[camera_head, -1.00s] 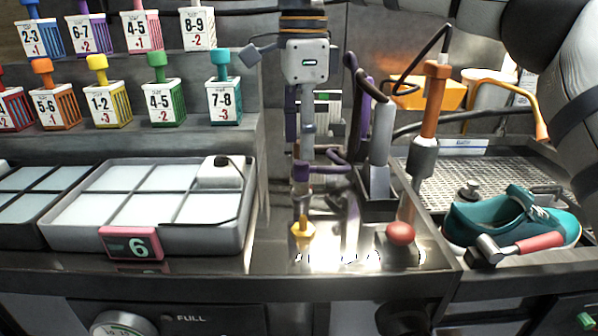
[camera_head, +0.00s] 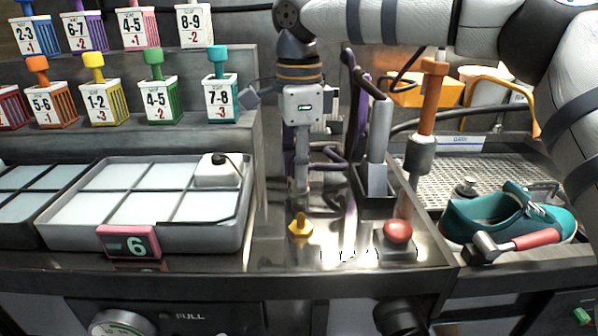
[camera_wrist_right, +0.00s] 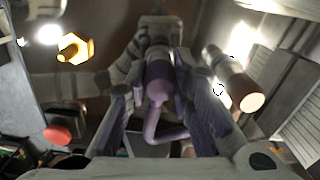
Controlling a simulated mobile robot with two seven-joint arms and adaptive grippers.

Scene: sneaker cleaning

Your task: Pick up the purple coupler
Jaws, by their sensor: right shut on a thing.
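The purple coupler (camera_wrist_right: 158,82) shows in the right wrist view as a purple cylinder between the two fingers of my right gripper (camera_wrist_right: 157,100). The fingers are closed on its sides. In the head view my right gripper (camera_head: 300,180) points down over the counter, behind the yellow fitting, and the coupler is mostly hidden there by the fingers. My left gripper is not in view.
A yellow fitting (camera_head: 300,228) stands on the counter in front of the gripper. A red button (camera_head: 398,231) and an orange-handled tool (camera_head: 428,105) are to the right. A divided tray (camera_head: 145,240) is left. A teal sneaker (camera_head: 478,218) lies at the right.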

